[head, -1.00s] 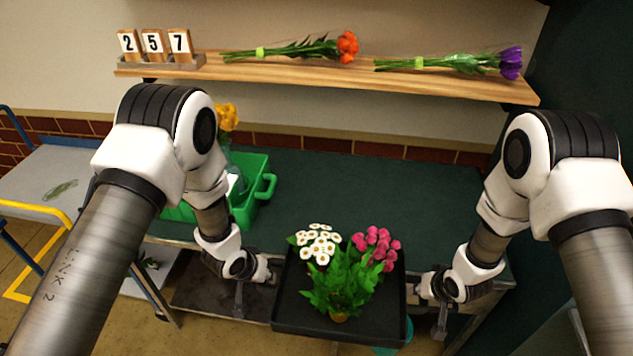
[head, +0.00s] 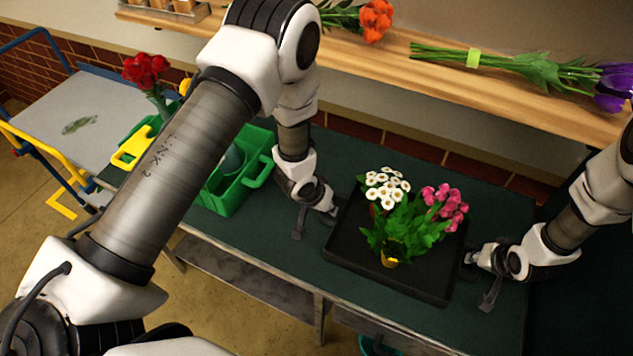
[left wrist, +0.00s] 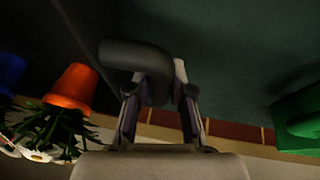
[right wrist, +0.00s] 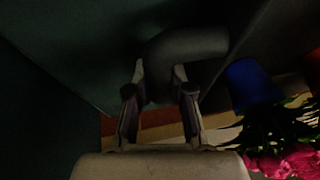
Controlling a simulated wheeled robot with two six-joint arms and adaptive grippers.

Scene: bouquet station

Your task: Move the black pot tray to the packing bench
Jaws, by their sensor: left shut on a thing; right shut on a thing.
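The black pot tray (head: 346,246) is over the dark green bench top (head: 262,232) in the head view. I cannot tell whether it touches. It carries white daisies (head: 386,186), pink flowers (head: 446,202) and a leafy green plant (head: 396,232). My left gripper (head: 332,208) is at the tray's left side, shut on its handle, a black curved bar (left wrist: 138,56) in the left wrist view. My right gripper (head: 468,262) is at the right side, shut on the other handle (right wrist: 186,46). An orange pot (left wrist: 72,88) and a blue pot (right wrist: 252,82) show beside the handles.
A green caddy (head: 232,190) stands on the bench left of the tray. A wooden shelf (head: 400,50) with an orange bouquet (head: 374,20) and a purple bouquet (head: 610,86) runs above the back. A grey cart top (head: 70,115) is at far left.

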